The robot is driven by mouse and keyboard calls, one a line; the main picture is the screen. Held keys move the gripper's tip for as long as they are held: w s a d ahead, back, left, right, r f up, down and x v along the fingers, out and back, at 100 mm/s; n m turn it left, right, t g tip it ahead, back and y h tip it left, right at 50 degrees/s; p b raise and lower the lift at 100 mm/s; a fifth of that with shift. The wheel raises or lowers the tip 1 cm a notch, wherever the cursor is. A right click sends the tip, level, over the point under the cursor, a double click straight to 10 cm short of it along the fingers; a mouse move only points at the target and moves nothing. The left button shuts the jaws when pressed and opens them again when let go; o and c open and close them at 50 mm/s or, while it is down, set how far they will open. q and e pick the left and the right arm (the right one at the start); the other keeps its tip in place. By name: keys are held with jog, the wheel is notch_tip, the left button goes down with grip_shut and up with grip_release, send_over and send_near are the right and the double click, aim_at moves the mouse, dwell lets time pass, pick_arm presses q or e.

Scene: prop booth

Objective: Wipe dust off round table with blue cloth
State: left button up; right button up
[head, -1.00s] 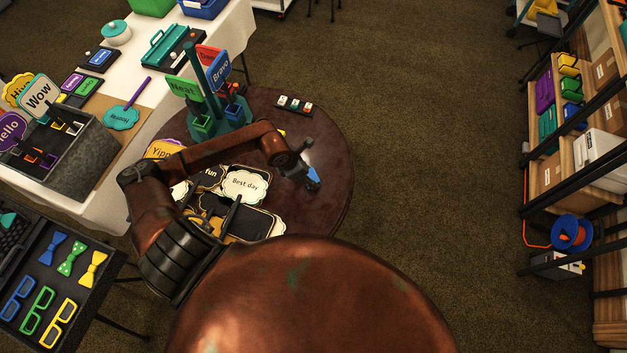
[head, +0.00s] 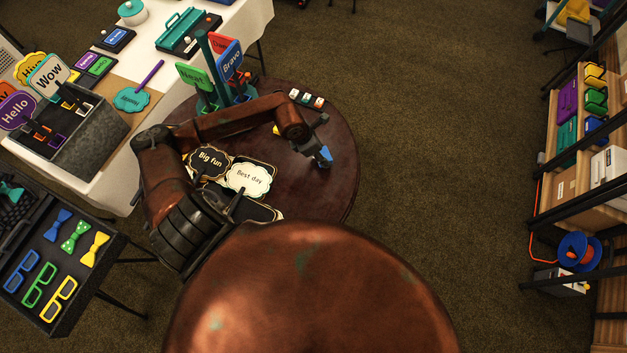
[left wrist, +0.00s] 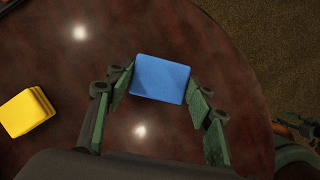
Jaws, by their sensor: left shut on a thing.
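The round table (head: 335,195) has a dark reddish-brown top. I cannot make out dust on the part that shows. My left gripper (head: 322,152) is over the right part of the table, shut on the folded blue cloth (head: 325,155). In the left wrist view the blue cloth (left wrist: 161,78) sits between the two green-padded fingers of the left gripper (left wrist: 165,85), close above or against the tabletop; I cannot tell which. My right gripper does not show.
A yellow folded cloth (left wrist: 27,112) lies on the table. Signs such as "Best day" (head: 249,178), a sign holder (head: 222,90) and a small block strip (head: 307,98) also occupy it. The table's right side is clear. A white-clothed table (head: 110,185) stands left.

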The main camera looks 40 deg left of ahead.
pick_arm(q)
jog(key=shift+w+r+p, duration=0.15)
jog(key=shift+r+p, duration=0.25)
jog(key=shift+r, duration=0.5)
jog(key=shift+r+p, duration=0.8)
jog(key=shift+r, duration=0.85)
